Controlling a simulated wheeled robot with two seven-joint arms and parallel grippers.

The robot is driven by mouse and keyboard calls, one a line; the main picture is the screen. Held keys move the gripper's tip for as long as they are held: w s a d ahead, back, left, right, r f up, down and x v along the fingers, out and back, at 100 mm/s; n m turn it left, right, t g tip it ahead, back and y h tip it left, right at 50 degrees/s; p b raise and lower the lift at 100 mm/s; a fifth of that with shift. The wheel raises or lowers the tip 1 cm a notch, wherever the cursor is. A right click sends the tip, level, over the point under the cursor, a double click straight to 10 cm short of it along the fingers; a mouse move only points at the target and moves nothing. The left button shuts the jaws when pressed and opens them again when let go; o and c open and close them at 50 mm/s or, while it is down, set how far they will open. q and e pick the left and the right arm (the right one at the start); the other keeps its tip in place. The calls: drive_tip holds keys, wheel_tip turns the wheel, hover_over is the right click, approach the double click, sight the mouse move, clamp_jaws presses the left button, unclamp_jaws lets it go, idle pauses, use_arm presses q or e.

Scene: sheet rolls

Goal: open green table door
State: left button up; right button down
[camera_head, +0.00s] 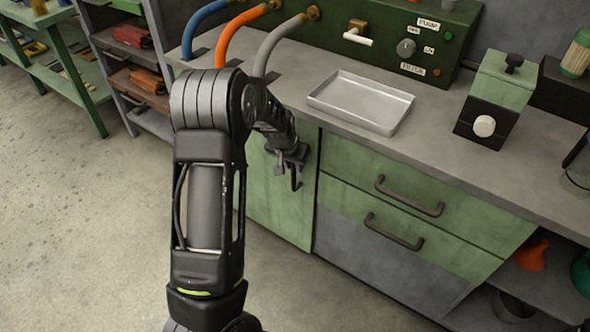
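The green table door (276,212) is the worn green front panel at the left of the grey-topped table, beside the drawers. It looks flush with the table front. My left arm reaches in front of it and covers its left and upper parts. My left gripper (291,169) is at the upper right of the door, close to its surface. Whether it touches the door, and whether its fingers are open or shut, I cannot tell. No door handle shows clearly; it may be hidden by the gripper. My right gripper is not in view.
Two drawers with dark handles (409,196) are right of the door. On the tabletop (463,155) are a metal tray (361,101), a green-and-black box (495,98) and a control panel (405,45) with hoses. Shelves stand at the left. The floor (80,220) at left is clear.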

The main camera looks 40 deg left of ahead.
use_arm(q)
drive_tip(key=shift+x, duration=1.4)
drive_tip(key=shift+c, duration=0.4)
clamp_jaws()
